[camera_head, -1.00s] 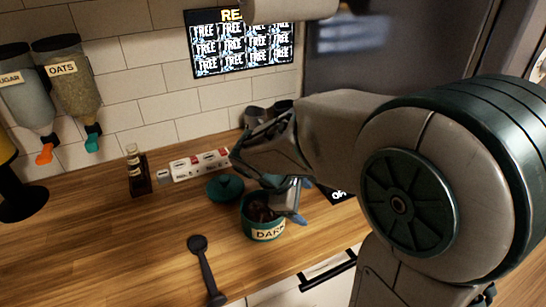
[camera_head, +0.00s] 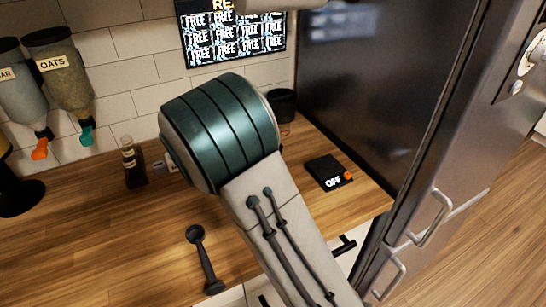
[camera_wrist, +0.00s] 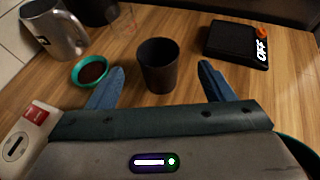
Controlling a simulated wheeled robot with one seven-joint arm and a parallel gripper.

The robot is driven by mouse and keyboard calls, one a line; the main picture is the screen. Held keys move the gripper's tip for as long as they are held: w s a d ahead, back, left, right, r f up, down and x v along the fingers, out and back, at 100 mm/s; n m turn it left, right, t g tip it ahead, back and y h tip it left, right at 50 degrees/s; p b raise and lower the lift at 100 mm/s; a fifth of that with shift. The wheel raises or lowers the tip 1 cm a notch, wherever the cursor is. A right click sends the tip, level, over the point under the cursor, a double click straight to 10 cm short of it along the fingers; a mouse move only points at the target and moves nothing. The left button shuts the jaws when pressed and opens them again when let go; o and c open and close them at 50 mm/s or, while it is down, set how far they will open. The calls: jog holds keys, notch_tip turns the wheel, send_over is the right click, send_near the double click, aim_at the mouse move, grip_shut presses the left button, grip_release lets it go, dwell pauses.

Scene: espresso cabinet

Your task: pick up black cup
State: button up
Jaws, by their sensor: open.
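The black cup (camera_wrist: 158,72) stands upright on the wooden counter in the middle of the wrist view. My gripper (camera_wrist: 161,70) is open, with its two blue fingers spread wide. The cup appears beyond and between the fingers, with clear gaps on both sides and no visible contact. Its dark inside shows from above. In the head view my arm covers the counter there, so my gripper and this cup are hidden.
A teal-rimmed bowl of brown contents (camera_wrist: 91,71) sits close to the left finger. A steel pitcher (camera_wrist: 57,32) stands behind it. A black scale reading OFF (camera_wrist: 236,42) lies to the right. Another dark cup (camera_head: 282,104) stands near the wall. A dark tamper-like tool (camera_head: 203,258) lies in front.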

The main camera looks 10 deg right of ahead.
jog(key=shift+p+x, duration=0.65)
jog(key=shift+x, duration=2.95)
jog(key=shift+w+a, duration=0.1)
jog(key=c, duration=1.1)
